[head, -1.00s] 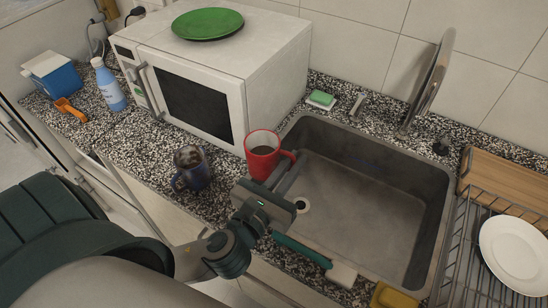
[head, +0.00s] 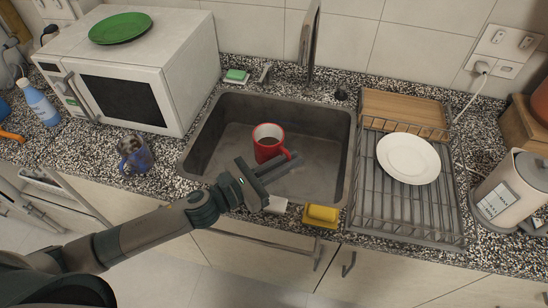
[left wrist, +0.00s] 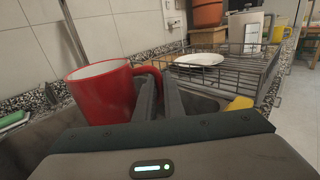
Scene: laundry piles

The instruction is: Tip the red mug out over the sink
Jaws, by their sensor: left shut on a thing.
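The red mug (head: 267,150) is upright over the sink, its rim facing up and something brownish showing inside. It also shows large in the left wrist view (left wrist: 100,95), left of the fingers. My left gripper (head: 286,165) reaches over the sink's front edge and is shut on the mug's handle. The handle passes between the fingers in the left wrist view. The grey sink (head: 325,150) is a single basin; the mug and gripper hide part of its floor. My right gripper is in neither view.
The faucet (head: 308,40) rises behind the sink. A yellow sponge (head: 321,215) lies at its front edge. A dish rack (head: 400,210) with a white plate (head: 408,158) is to the right.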

